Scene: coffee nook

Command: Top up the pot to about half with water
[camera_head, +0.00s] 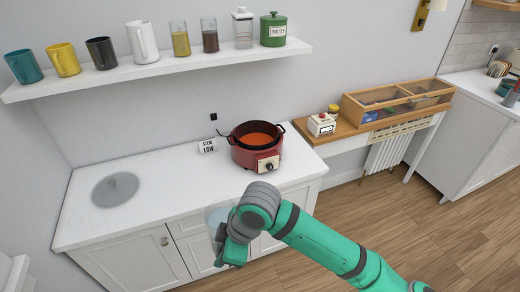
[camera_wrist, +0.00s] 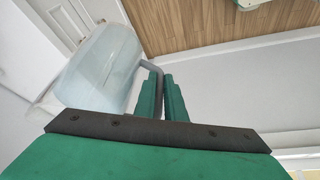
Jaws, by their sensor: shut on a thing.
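The red pot (camera_head: 243,158) stands on the white counter with its dial facing front. Orange-brown liquid (camera_head: 259,139) shows inside it, its depth hard to judge. My gripper (camera_head: 232,248) is in front of the counter, below and left of the pot. In the wrist view, my gripper (camera_wrist: 160,95) is shut on the grey handle of a clear, pale-bluish jug (camera_wrist: 98,68). The jug also shows in the head view (camera_head: 215,217), partly hidden by my wrist. I cannot tell how much water it holds.
A round glass lid (camera_head: 115,188) lies on the counter at left. A small "STEW LOW" card (camera_head: 207,146) stands beside the pot. A shelf (camera_head: 160,68) above holds mugs, jars and a green nuts tin (camera_head: 273,30).

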